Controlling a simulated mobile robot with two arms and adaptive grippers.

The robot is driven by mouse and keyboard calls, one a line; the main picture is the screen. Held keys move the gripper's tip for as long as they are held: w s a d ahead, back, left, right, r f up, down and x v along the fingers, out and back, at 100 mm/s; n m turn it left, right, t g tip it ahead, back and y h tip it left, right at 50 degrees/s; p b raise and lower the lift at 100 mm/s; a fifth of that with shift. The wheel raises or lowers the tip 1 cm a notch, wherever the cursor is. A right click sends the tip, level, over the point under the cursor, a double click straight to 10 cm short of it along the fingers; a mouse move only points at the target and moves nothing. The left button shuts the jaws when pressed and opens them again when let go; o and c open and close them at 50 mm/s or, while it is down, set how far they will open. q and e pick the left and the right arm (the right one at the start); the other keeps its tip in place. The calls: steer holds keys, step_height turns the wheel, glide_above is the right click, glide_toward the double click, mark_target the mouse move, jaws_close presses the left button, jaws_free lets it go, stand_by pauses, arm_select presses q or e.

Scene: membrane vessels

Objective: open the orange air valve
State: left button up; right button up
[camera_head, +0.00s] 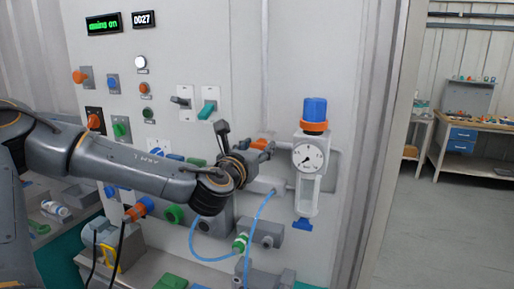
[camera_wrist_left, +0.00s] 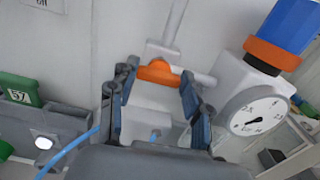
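The orange air valve handle (camera_head: 260,143) is on the pipe just left of the gauge in the head view. In the left wrist view the orange handle (camera_wrist_left: 158,72) lies crosswise between the fingertips of my left gripper (camera_wrist_left: 157,80). The fingers are spread wide, one near each end of the handle; whether they touch it I cannot tell. In the head view my left gripper (camera_head: 256,156) is at the valve and partly covers it. My right gripper is not in view.
A regulator with a blue and orange knob (camera_head: 315,112) and a round gauge (camera_head: 308,157) stands close right of the valve. Blue tubing (camera_head: 262,208) hangs below the gripper. Switches and buttons (camera_head: 112,83) fill the panel to the left. Open floor lies far right.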

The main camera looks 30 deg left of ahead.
arm_select(q)
steer(key=shift+c, duration=0.8)
steer(key=shift+f+n+b, duration=0.15)
steer(key=shift+n+b, duration=0.15)
steer(key=shift+b, duration=0.3)
steer(key=n+b, duration=0.6)
steer(key=b, duration=0.2)
steer(key=shift+a+f, duration=0.15)
steer(key=n+b, duration=0.4)
steer(key=n, duration=0.1)
steer(key=shift+a+n+b, duration=0.1)
steer(key=shift+n+b, duration=1.25)
steer(key=shift+n, duration=0.85)
steer(key=o, duration=1.2)
steer(key=shift+c, duration=0.2)
steer(key=shift+s, duration=0.1)
